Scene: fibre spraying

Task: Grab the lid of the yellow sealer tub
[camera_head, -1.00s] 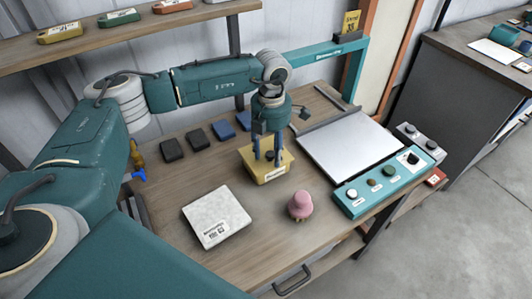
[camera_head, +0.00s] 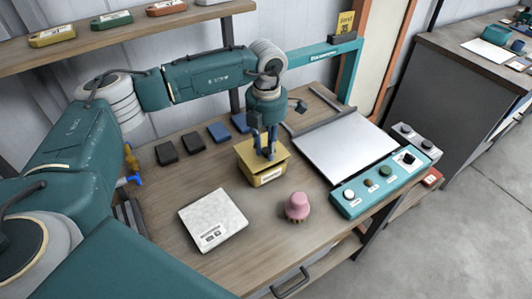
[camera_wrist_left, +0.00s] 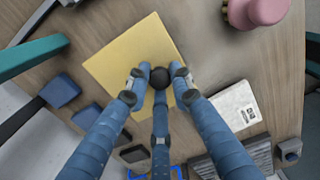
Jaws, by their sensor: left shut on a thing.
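The yellow sealer tub (camera_head: 266,178) stands on the wooden bench, with a label on its front. Its square yellow lid (camera_head: 272,160) appears slightly raised and tilted over it, with a dark gap showing, though the exact clearance is hard to judge. My left gripper (camera_head: 265,152) comes down from above and is shut on the lid's dark round knob. In the left wrist view the fingers close around the knob (camera_wrist_left: 179,72), with the flat lid (camera_wrist_left: 118,58) beyond them. My right gripper is not in view.
A white scale (camera_head: 212,219) and a pink knobbed object (camera_head: 297,206) stand in front of the tub. A white board (camera_head: 345,150) and a teal control panel (camera_head: 384,184) lie to the right. Dark and blue blocks (camera_head: 193,142) lie behind left. A shelf (camera_head: 120,31) runs above.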

